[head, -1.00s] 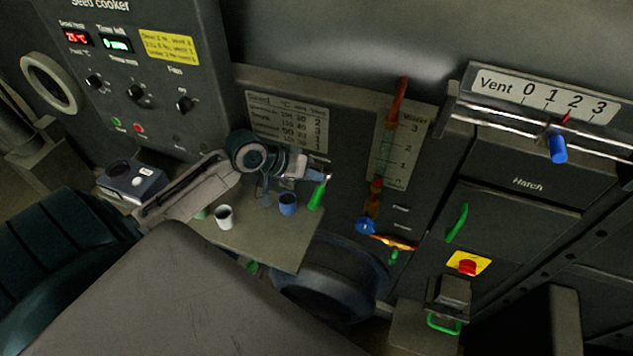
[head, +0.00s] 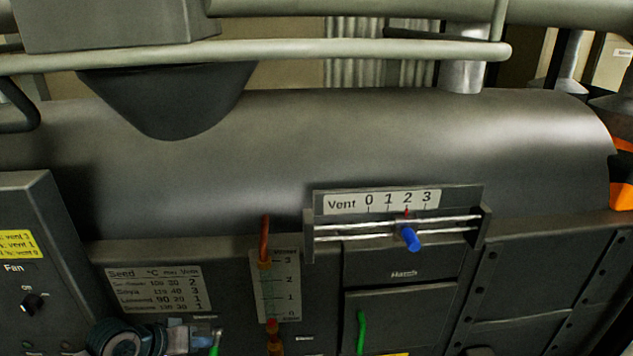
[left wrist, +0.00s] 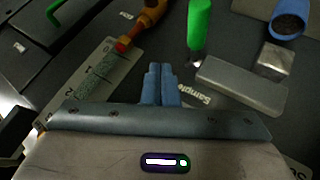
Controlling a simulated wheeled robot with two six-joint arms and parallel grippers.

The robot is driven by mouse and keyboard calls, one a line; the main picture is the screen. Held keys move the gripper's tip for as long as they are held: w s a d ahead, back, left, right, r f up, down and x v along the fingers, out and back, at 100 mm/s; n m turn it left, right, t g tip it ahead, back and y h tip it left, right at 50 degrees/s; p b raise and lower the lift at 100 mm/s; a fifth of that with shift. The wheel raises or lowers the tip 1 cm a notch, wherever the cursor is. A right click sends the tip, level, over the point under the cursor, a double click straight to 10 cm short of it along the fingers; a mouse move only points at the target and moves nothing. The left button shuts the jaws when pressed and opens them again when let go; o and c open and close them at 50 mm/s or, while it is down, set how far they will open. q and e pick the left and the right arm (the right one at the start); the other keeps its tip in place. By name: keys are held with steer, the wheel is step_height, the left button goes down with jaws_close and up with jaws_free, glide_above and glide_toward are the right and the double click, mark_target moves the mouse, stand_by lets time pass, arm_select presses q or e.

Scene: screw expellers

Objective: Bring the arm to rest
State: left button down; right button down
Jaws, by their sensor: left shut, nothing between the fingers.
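My left gripper (head: 192,338) shows at the bottom left of the head view, in front of the lower panel and just below the seed table plate (head: 158,289). Its lower part and most of the arm are cut off by the frame edge. In the left wrist view its two blue fingers (left wrist: 161,84) are together with nothing between them. A green handle (left wrist: 200,28) stands beyond the fingertips, apart from them, by the Sampler label (left wrist: 194,94). My right gripper is not in view.
The vent slider's blue knob (head: 408,238) has its red pointer at 2. A water gauge (head: 278,285) and a green hatch handle (head: 361,330) are right of the gripper. The wrist view shows a grey block (left wrist: 240,86) and a blue cup (left wrist: 287,22) with dark contents.

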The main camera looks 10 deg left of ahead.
arm_select(q)
steer(key=s+d+f+m+g+y, duration=0.1)
steer(key=s+d+f+g+y, duration=0.2)
steer(key=s, duration=0.8)
steer(key=s+d+f+m+g+y, duration=0.1)
steer(key=s+d+f+m+y, duration=0.2)
steer(key=s, duration=0.8)
steer(key=a+f+n+g+b, duration=0.15)
steer(key=f+b, duration=0.25)
steer(key=f, duration=1.5)
steer(key=a+f+t+b, duration=0.1)
steer(key=a+f+b, duration=0.25)
steer(key=f, duration=1.45)
steer(key=s+f+b, duration=0.2)
steer(key=s+f, duration=0.4)
steer(key=f, duration=0.3)
steer(key=s+f+g+b, duration=0.1)
steer(key=s+f+b, duration=0.1)
steer(key=s+f, duration=0.4)
steer(key=s+f+b, duration=0.3)
steer(key=s+f, duration=0.4)
steer(key=f, duration=0.6)
steer(key=shift+a+g, duration=0.25)
steer(key=shift+g, duration=0.1)
steer(key=shift+s+f, duration=0.1)
steer(key=shift+n, duration=0.25)
